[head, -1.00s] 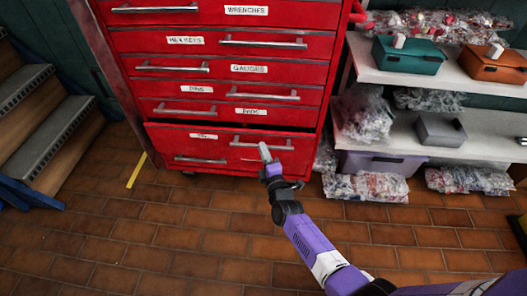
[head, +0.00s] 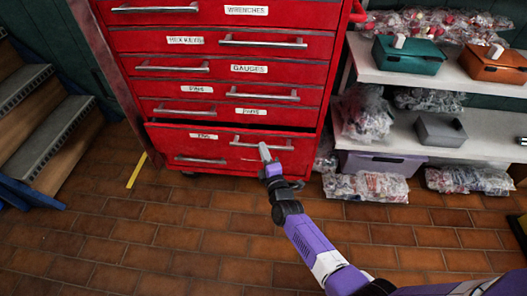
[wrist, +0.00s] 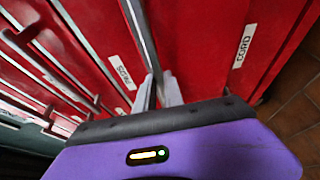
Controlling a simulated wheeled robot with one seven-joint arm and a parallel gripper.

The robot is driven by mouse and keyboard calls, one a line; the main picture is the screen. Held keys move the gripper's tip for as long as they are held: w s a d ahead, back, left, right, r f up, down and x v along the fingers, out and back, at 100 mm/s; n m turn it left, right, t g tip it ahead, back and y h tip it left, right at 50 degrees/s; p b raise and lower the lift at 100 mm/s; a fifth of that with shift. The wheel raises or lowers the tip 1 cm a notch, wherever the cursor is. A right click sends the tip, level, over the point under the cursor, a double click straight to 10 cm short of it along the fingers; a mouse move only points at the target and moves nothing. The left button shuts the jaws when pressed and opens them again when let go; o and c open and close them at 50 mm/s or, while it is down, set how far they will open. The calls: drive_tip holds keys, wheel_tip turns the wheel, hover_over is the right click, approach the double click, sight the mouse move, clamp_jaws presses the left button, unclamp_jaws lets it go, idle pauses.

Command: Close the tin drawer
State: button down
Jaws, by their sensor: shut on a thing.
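The tin drawer (head: 178,139) is low in the red cabinet and stands slightly out, with a dark gap along its top edge. Its small white label (head: 203,136) is on the left, too blurred to read surely. Its metal bar handle (head: 240,141) is on the right. My gripper (head: 265,152) reaches it from below right. In the wrist view my gripper (wrist: 160,90) is shut on the handle (wrist: 141,40), which runs between the two fingers. The drawer's inside is hidden.
Closed drawers with bar handles (head: 265,96) lie above; another handle (head: 200,160) is below left. A shelf unit (head: 485,143) with bins and bagged parts stands at the right. Wooden steps (head: 50,140) stand at the left. The tiled floor (head: 150,235) in front is clear.

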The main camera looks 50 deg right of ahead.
drive_tip(key=w+d+b, duration=0.2)
drive_tip(key=d, duration=0.1)
drive_tip(key=shift+w+d, duration=0.2)
drive_tip(key=shift+w, duration=0.1)
drive_tip(key=c, duration=1.4)
unclamp_jaws()
drive_tip(key=shift+c, duration=0.2)
drive_tip(key=p+v, duration=0.3)
drive_tip(key=v, duration=0.4)
drive_tip(key=shift+s+a, duration=0.2)
drive_tip(key=shift+s, duration=0.1)
